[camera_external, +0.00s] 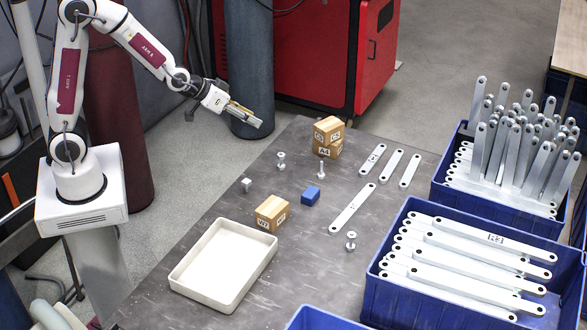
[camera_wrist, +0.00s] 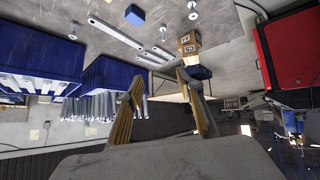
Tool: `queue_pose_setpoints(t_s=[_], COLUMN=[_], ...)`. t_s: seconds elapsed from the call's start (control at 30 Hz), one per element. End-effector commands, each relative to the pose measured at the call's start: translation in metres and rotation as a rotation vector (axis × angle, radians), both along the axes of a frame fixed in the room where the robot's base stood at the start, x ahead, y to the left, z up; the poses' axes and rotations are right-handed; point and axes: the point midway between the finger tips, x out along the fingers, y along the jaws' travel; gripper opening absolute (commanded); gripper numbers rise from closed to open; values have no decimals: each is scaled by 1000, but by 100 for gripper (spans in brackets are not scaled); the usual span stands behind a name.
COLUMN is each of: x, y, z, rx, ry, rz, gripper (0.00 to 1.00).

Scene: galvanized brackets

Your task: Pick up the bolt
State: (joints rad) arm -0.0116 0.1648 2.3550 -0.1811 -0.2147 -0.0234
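Several small metal bolts stand on the grey table: one at the back left (camera_external: 281,161), one (camera_external: 320,173) just in front of the stacked wooden blocks, and a wide-headed one (camera_external: 351,240) near the long bracket. In the wrist view a bolt (camera_wrist: 193,10) shows at the top edge. My gripper (camera_external: 257,120) is raised beyond the table's back left edge, well apart from the bolts. In the wrist view my gripper (camera_wrist: 158,78) has its two fingers spread, with nothing held between them.
A cream tray (camera_external: 190,285) is front left. Loose brackets (camera_external: 352,208) and blue crates (camera_external: 375,290) are right.

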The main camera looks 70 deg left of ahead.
Motion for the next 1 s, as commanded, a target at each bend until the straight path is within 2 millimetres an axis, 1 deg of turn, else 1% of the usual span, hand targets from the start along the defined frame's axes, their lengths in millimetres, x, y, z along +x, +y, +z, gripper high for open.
queue_pose_setpoints(t_s=[0.03, 0.2, 0.5, 0.7, 1.0], x=[6, 25, 52, 63, 72], y=[2, 10, 27, 38, 56], z=[-9, -32, -75, -105, -151], rx=[1, 10, 33, 55, 101], ry=[-3, -37, -95, -136, -192], rz=[10, 39, 93, 129, 175], gripper=[38, 38, 38, 38, 38])
